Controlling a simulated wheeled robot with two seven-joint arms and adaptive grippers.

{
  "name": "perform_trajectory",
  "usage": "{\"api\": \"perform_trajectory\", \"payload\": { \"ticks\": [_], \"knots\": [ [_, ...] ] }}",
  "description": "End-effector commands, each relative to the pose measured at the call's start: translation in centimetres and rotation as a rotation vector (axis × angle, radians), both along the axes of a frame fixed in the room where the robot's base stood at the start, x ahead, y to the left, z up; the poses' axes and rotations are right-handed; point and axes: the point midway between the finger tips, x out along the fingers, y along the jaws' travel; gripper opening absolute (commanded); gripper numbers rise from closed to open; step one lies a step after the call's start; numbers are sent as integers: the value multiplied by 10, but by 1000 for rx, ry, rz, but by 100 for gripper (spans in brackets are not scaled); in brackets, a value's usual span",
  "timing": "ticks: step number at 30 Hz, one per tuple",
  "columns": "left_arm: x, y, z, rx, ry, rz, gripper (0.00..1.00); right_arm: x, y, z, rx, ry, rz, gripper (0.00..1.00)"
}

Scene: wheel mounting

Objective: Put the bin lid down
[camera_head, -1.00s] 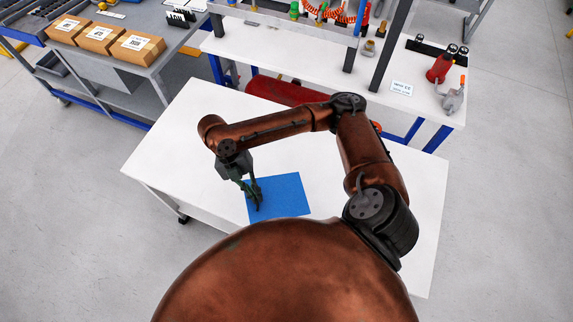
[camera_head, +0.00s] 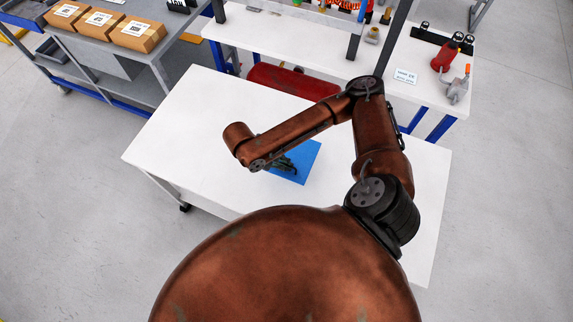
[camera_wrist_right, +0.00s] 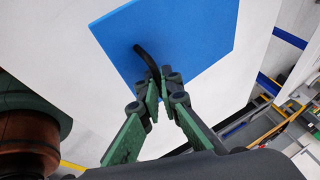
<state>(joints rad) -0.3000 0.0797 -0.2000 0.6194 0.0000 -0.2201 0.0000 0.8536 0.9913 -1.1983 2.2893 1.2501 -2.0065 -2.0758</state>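The bin lid (camera_head: 308,158) is a flat blue plate over the white table, partly hidden by my right arm in the head view. In the right wrist view the lid (camera_wrist_right: 190,40) fills the upper middle, with a curved black handle (camera_wrist_right: 145,58) near its lower edge. My right gripper (camera_wrist_right: 162,80) has its green-sided fingers closed together around the handle's end. In the head view this gripper (camera_head: 286,164) shows only partly below the forearm. I cannot tell how far the lid is above the tabletop. My left gripper is not in view.
The white table (camera_head: 190,125) has wide free room left of the lid. A white bench (camera_head: 285,40) with tools stands behind. Cardboard boxes (camera_head: 138,33) sit on a grey bench at the back left.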

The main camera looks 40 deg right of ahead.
Motion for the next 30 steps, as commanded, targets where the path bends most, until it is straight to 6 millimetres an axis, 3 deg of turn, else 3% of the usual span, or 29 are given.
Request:
{"api": "perform_trajectory", "payload": {
  "ticks": [3,13,19,26,30],
  "knots": [
    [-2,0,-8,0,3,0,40,10,-12,-22,-1,3,-3,0],
    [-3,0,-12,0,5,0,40,23,-24,-41,-1,0,-2,0],
    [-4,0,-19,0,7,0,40,23,-26,-71,0,3,-1,0],
    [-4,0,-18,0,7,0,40,24,-26,-73,0,0,0,0],
    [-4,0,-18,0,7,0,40,24,-25,-73,0,0,0,12]
  ]
}}
